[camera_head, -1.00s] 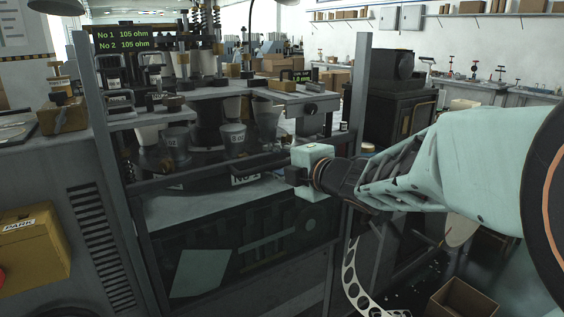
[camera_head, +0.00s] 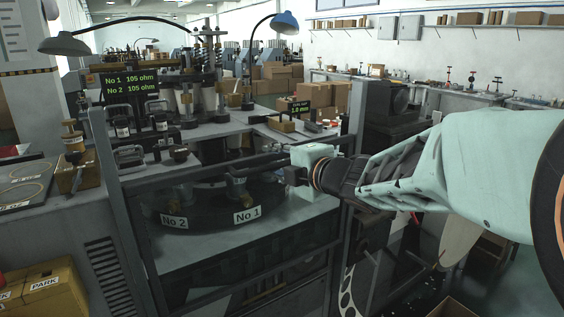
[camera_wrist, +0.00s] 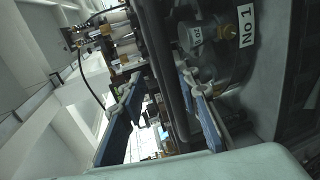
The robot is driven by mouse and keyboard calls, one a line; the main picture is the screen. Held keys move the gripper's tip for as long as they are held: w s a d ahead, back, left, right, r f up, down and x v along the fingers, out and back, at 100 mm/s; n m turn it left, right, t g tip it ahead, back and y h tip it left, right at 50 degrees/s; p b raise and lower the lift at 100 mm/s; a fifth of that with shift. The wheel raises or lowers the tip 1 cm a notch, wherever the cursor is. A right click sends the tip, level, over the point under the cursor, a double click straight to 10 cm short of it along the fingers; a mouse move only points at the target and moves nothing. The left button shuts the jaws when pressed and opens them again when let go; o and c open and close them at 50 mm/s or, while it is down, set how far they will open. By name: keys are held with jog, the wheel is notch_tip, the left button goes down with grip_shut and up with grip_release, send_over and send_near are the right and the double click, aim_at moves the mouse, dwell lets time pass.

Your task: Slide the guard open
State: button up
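The guard is a clear panel in a grey frame in front of the machine, with a dark top bar (camera_head: 215,168) crossing the head view. The guard's bar lies well below the tops of its side posts (camera_head: 100,135). My gripper (camera_head: 291,176) is at the bar's right end. In the wrist view, the blue-padded fingers (camera_wrist: 160,105) stand apart on either side of a dark bar (camera_wrist: 163,75). A gap shows beside the left finger, and firm contact cannot be told. The "No 1" (camera_head: 247,215) and "No 2" (camera_head: 174,222) labels show behind the panel.
The right post (camera_head: 354,130) stands close to my gripper. A desk lamp (camera_head: 284,22) and boxes (camera_head: 285,80) are behind the machine. A yellow "PARK" box (camera_head: 45,290) is at lower left. Space above the bar is mostly clear.

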jog(key=shift+r+p, duration=2.15)
jog(key=shift+r, duration=0.7)
jog(key=shift+d, duration=0.1)
jog(key=p+v, duration=0.4)
jog(key=v, duration=0.8)
jog(key=shift+s, duration=0.25)
jog(key=shift+r, duration=0.1)
